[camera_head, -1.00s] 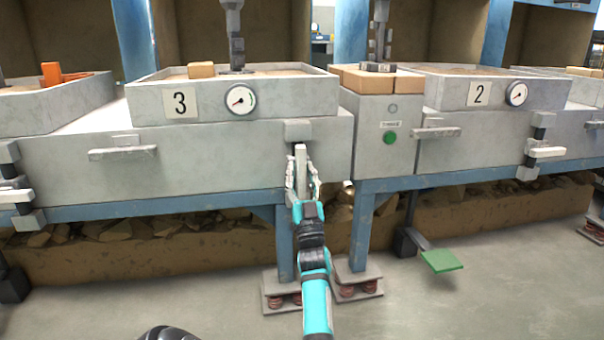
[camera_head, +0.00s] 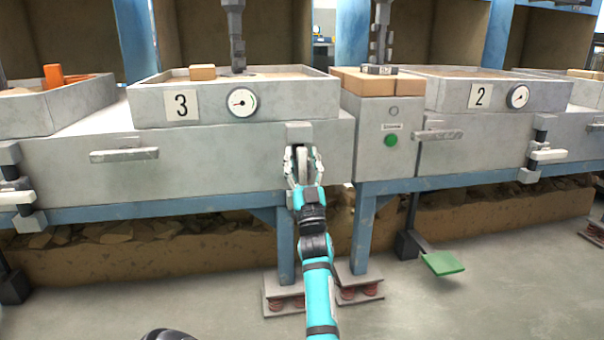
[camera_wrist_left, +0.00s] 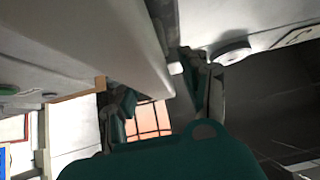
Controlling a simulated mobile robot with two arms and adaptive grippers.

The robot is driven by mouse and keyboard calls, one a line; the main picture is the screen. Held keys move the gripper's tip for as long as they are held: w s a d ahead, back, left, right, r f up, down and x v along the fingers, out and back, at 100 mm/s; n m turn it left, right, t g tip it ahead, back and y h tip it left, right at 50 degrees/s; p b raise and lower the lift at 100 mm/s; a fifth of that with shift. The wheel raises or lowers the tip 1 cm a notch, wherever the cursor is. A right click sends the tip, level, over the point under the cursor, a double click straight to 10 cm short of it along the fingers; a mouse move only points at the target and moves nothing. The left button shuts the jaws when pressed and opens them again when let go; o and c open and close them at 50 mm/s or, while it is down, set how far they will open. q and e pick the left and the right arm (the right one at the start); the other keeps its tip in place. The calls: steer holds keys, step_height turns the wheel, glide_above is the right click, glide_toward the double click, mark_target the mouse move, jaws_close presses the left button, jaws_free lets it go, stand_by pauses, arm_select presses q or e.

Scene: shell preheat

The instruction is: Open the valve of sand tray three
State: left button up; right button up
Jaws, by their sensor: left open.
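Sand tray three (camera_head: 290,98) is the grey tray with the plate marked 3 (camera_head: 181,105) and a round gauge (camera_head: 242,103). Its valve has a grey block (camera_head: 299,131) at the right of the front, with a pale lever below it. My left gripper (camera_head: 304,160) is at the lever, its open fingers on either side of it. The fingers partly hide the lever, and I cannot tell whether they touch it. In the left wrist view the open gripper (camera_wrist_left: 165,95) has a pale grey surface between and above its fingers.
A control box with a green button (camera_head: 390,140) stands right of tray three. Tray two, with its plate (camera_head: 479,95), is farther right. A grey handle (camera_head: 124,155) sticks out left of the valve. Blue legs and a green pedal (camera_head: 442,263) are below. The floor in front is clear.

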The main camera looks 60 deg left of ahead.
arm_select(q)
steer(key=shift+r, duration=2.8)
